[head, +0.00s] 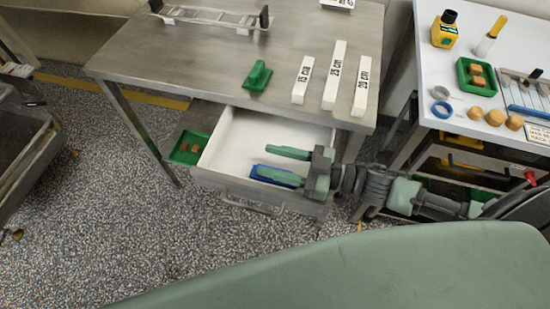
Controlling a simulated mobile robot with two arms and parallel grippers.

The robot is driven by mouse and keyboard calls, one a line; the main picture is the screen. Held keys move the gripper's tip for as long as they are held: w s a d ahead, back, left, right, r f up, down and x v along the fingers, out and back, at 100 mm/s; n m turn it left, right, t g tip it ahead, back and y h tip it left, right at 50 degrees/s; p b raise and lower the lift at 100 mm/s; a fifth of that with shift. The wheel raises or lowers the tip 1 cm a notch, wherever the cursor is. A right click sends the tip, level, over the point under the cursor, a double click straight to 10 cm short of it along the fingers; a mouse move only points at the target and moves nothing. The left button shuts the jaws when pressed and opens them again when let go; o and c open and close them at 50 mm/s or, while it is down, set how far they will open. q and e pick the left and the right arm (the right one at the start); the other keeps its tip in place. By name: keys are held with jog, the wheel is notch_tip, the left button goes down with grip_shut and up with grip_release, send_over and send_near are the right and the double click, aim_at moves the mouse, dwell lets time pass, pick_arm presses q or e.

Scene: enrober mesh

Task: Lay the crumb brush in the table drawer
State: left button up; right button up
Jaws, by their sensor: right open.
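The table drawer (230,143) is pulled out under the steel table and has a white inside. A blue object (270,174), which looks like the crumb brush, is at the drawer's front right, partly hidden by my gripper. My right gripper (266,161) reaches in from the right over the drawer. Its two green fingers are apart, and the lower one overlaps the blue object in the picture. I cannot tell whether they touch. My left gripper is not in view.
On the steel table (190,55) are a green handled block (257,75), several white labelled bars (333,75) and a metal rack (210,17). A white-topped bench (455,70) with small items stands at right. A green tray (186,152) sits left of the drawer.

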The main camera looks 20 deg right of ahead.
jog(key=shift+r, duration=0.25)
jog(key=shift+r+p, duration=0.35)
jog(key=shift+r, duration=0.1)
jog(key=v, duration=1.2)
jog(key=shift+b, duration=0.3)
jog(key=shift+f, duration=0.1)
